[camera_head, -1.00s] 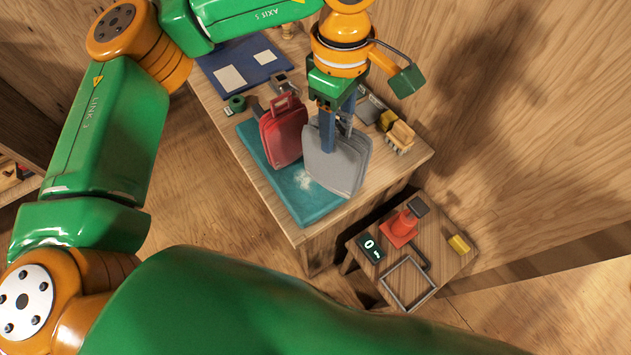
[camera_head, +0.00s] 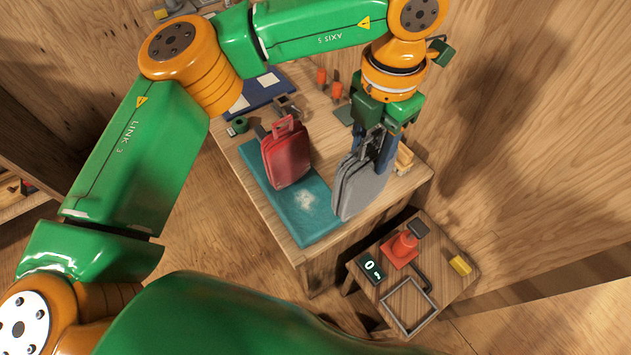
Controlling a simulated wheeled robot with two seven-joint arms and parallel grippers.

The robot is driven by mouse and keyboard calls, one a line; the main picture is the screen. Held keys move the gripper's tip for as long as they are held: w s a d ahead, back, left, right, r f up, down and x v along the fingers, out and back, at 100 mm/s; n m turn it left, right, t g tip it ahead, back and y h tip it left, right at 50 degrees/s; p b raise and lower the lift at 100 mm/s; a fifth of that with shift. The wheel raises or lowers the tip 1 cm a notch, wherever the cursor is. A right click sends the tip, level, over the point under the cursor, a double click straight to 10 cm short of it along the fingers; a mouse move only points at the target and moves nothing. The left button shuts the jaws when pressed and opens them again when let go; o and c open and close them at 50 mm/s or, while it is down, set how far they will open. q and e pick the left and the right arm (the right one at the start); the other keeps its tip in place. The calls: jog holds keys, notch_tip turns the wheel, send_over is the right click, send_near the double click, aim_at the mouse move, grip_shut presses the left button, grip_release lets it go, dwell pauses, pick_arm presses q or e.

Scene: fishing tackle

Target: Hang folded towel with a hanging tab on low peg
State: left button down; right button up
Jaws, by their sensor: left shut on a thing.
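A grey folded towel (camera_head: 357,192) with a tab at its top hangs upright below my left gripper (camera_head: 381,150). The fingers are shut at its top edge, by the tab, and partly cover it. The towel is over the right side of the teal mat (camera_head: 300,222); I cannot tell whether its lower edge touches. A red folded towel (camera_head: 287,158) with a loop-shaped tab stands on the mat to the left. No peg can be made out for sure. My right gripper is out of view.
Two orange upright pieces (camera_head: 337,90) stand behind on the wooden table (camera_head: 328,238). A blue board (camera_head: 258,93) and a green roll (camera_head: 239,125) lie at the back left.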

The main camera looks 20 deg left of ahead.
pick_arm(q)
jog(key=w+a+f+p, duration=0.1)
jog(key=a+f+p, duration=0.2)
jog(key=a+f, duration=0.6)
jog(key=shift+w+a+f, duration=0.15)
jog(key=shift+a+f, duration=0.05)
jog(key=shift+f, duration=0.75)
jog(key=shift+c, duration=1.7)
grip_release()
jog(key=shift+p, duration=0.3)
jog(key=shift+r, duration=0.1)
